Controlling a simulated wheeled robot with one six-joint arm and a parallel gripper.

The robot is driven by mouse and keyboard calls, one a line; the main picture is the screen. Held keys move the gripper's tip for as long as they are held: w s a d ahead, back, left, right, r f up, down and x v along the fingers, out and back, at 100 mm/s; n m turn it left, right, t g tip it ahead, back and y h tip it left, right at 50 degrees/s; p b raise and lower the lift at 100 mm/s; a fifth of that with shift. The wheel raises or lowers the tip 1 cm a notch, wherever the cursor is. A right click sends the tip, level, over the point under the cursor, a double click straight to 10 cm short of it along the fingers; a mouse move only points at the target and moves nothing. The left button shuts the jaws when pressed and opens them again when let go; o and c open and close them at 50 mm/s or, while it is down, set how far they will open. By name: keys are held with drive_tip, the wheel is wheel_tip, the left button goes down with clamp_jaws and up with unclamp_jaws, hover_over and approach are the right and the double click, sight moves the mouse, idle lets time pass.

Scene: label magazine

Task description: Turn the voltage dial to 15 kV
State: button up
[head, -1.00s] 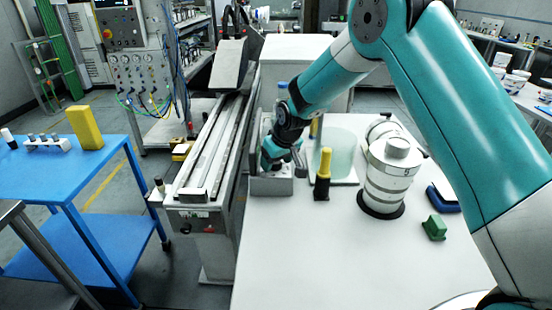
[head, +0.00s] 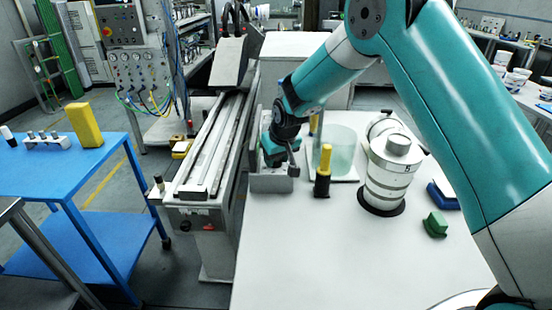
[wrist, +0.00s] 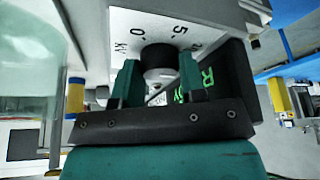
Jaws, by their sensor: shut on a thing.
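The voltage dial (wrist: 158,60) is a dark round knob with a light grey face, in the wrist view. It stands on a white scale plate (wrist: 150,22) marked kV, 0, 5 and a further number partly hidden at the right. My gripper (wrist: 158,76) has its two green fingers on either side of the knob, shut on it. I cannot tell which number the dial points at. In the head view my gripper (head: 272,157) is at the grey box (head: 270,184) at the table's left edge, and hides the dial.
A yellow-and-black post (head: 323,173) stands just right of the box. Behind it is a clear greenish cylinder (head: 340,150); further right is a white stacked cylinder (head: 388,175). A green block (head: 435,224) lies near the right. A conveyor rail (head: 212,150) runs along the left. The front table is clear.

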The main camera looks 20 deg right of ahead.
drive_tip(key=shift+m+h+b, duration=0.55)
drive_tip(key=shift+m+h, duration=0.25)
drive_tip(key=shift+m, duration=1.3)
drive_tip(key=o, duration=0.9)
drive_tip(key=shift+r, duration=0.1)
drive_tip(key=b+v, duration=0.2)
drive_tip(key=v, duration=1.5)
drive_tip(key=shift+a+r+b, duration=0.1)
drive_tip(key=shift+r+b, duration=0.05)
drive_tip(key=shift+b, duration=0.15)
